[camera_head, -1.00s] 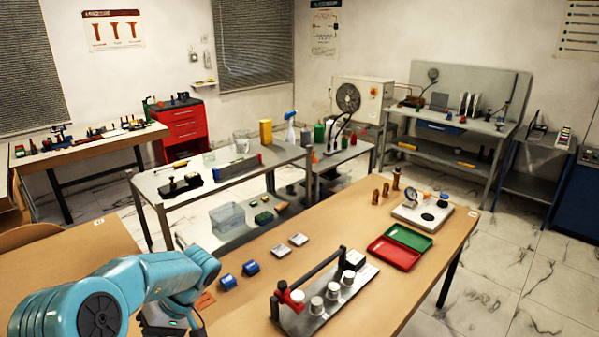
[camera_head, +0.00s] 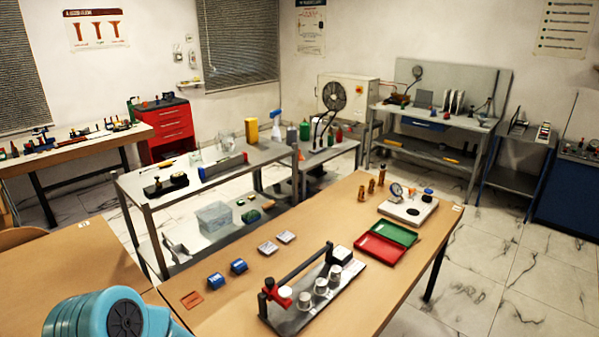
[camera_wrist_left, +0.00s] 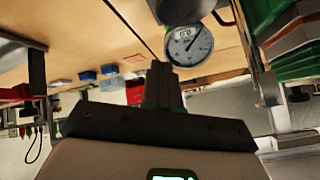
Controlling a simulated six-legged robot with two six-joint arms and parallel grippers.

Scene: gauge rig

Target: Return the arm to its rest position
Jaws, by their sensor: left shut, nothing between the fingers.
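My left arm (camera_head: 110,315) shows as a teal rounded link at the lower left edge of the head view; its gripper is out of that frame. In the left wrist view my left gripper (camera_wrist_left: 162,75) is shut, its fingers together with nothing between them. A white round dial gauge (camera_wrist_left: 188,45) appears just beyond the fingertips in that view, apart from them as far as I can tell. My right arm and gripper are in neither view.
The wooden bench holds a black-and-red rig (camera_head: 305,297) with white cylinders, blue blocks (camera_head: 227,274), a red tray (camera_head: 380,249), a green tray (camera_head: 393,233) and a gauge stand (camera_head: 408,209). A grey metal table (camera_head: 150,205) stands behind. Its front right wood is bare.

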